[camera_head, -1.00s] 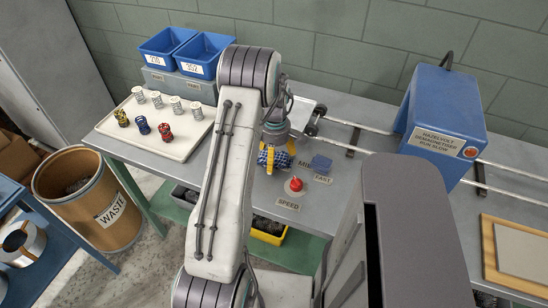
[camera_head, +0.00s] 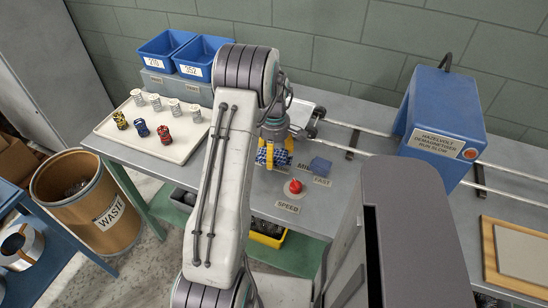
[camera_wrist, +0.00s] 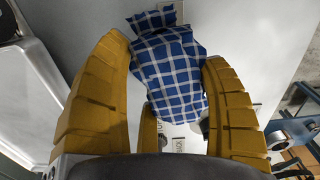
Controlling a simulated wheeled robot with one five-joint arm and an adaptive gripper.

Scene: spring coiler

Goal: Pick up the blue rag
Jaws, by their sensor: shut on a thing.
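The blue rag (camera_wrist: 170,70) is checked in blue and white. In the head view my gripper (camera_head: 275,157) is shut on the rag (camera_head: 264,153), over the grey bench near the speed dial. The rag is partly hidden by the fingers there. I cannot tell whether it still touches the bench.
A blue demagnetiser (camera_head: 440,130) straddles rails on the right.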

